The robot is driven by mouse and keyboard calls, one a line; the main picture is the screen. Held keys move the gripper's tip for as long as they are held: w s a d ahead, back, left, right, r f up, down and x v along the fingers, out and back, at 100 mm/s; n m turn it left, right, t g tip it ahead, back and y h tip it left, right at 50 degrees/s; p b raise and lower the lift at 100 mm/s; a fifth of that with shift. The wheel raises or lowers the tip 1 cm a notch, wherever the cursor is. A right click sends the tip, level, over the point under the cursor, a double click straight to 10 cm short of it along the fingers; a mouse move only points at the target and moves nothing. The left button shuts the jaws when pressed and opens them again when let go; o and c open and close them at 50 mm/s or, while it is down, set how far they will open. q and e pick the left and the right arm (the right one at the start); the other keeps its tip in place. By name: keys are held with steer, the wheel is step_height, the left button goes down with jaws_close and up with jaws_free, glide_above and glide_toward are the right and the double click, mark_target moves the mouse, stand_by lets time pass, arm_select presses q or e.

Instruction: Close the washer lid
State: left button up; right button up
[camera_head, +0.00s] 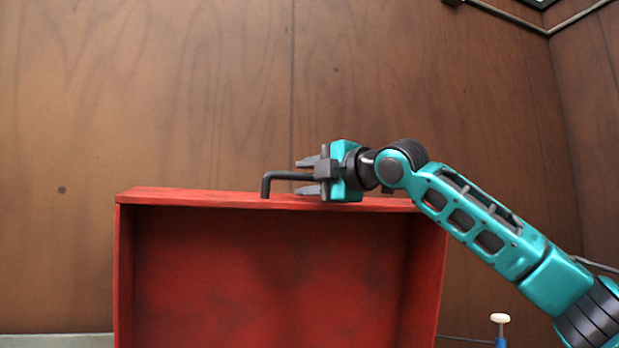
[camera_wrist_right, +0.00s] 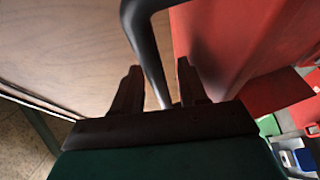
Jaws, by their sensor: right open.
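The red lid (camera_head: 270,270) stands raised in the head view, its hollow inner side with raised rims facing me. Its red surface also shows at the right of the wrist view (camera_wrist_right: 210,40). A black bent handle (camera_head: 272,178) sits at the lid's top edge, and it shows between the fingers in the wrist view (camera_wrist_right: 148,45). My right gripper (camera_head: 299,177) is open at the top edge, with its fingers on either side of the handle bar. I cannot tell whether they touch it. The washer body is not clearly seen. My left gripper is out of view.
A brown wood-panelled wall (camera_head: 200,90) rises behind the lid. A blue post with a white cap (camera_head: 500,320) stands at the lower right. Small green and blue-white items (camera_wrist_right: 300,156) show below the lid in the wrist view. The space above the lid is free.

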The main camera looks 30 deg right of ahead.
steer(key=shift+c, duration=0.4)
jaws_close()
steer(key=shift+f, duration=0.1)
